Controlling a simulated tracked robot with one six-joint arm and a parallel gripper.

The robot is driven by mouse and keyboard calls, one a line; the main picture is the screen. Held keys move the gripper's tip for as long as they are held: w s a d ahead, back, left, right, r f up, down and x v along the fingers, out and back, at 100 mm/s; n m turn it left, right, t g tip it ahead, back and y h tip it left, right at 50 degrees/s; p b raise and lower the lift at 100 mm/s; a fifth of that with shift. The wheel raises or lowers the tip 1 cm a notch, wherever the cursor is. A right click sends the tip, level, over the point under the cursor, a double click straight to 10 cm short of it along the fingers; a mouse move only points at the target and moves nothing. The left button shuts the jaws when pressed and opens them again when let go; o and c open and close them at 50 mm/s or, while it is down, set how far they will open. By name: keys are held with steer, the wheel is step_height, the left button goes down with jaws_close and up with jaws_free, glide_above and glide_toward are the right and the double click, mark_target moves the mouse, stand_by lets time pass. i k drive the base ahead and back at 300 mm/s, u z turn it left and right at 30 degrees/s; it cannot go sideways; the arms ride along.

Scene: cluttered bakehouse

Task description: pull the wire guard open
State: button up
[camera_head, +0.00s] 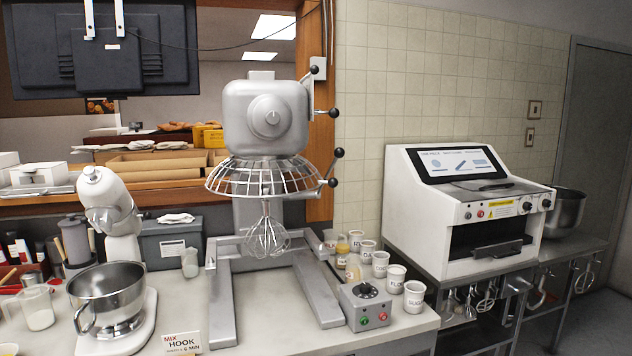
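The wire guard (262,178) is a ring of metal bars around the underside of the head of the large grey mixer (268,115). It looks closed all the way round at the front. A wire whisk (267,235) hangs below it. No bowl stands under the whisk, between the mixer's legs. Black-knobbed levers (333,166) stick out on the mixer's right side near the guard. My gripper is not in view.
A smaller stand mixer with a steel bowl (107,292) and a "MIX HOOK" card (182,343) stand left of the mixer legs. A control box (365,304) and several labelled white cups (396,278) crowd the right. A white machine (470,212) stands further right.

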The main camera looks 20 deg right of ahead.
mark_target(333, 182)
steer(key=z, duration=0.4)
steer(key=i, duration=1.3)
steer(key=u, duration=0.4)
